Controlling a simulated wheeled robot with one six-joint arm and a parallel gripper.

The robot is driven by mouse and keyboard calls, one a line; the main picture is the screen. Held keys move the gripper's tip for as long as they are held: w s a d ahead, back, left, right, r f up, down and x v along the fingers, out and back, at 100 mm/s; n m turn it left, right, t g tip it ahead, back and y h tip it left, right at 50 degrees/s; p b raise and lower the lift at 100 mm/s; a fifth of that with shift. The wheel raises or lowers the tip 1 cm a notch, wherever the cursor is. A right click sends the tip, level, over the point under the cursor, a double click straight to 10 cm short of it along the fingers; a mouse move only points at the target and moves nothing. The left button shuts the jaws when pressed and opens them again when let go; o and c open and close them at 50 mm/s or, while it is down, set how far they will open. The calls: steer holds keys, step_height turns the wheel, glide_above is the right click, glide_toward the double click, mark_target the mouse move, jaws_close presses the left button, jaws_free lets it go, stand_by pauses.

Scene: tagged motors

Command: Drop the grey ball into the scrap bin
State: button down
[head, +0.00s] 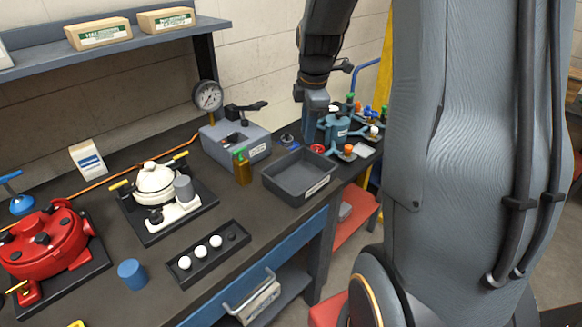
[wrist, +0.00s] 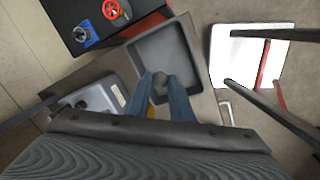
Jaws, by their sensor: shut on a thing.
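The grey ball (wrist: 160,79) shows in the wrist view between the two blue fingertips of my gripper (wrist: 161,83), which is shut on it. In the head view my gripper (head: 308,138) points down near the back of the scrap bin, and I cannot make out the ball there. The scrap bin (head: 284,187) is a dark grey, open, rectangular tray with a white label on its front wall. It also shows in the wrist view (wrist: 186,50), with the fingertips and ball overlapping its inside, which looks empty.
A rack (head: 207,253) with white balls, a blue cylinder (head: 132,274), a white motor and a red motor (head: 45,245) fill the bench's left.

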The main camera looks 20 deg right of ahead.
steer(key=shift+w+f, duration=0.2)
step_height(320, 180, down, 6)
steer(key=b, duration=0.5)
steer(key=shift+r, duration=0.2)
steer(key=shift+s, duration=0.1)
steer(key=c, duration=1.5)
jaws_free()
steer(key=r, duration=0.2)
steer(key=s+r+b, duration=0.1)
steer(key=r, duration=0.2)
steer(key=r+b, duration=0.1)
steer(key=r, duration=0.1)
steer(key=shift+s+a+r, duration=0.15)
steer(key=shift+s+r, duration=0.05)
steer(key=shift+r, duration=0.2)
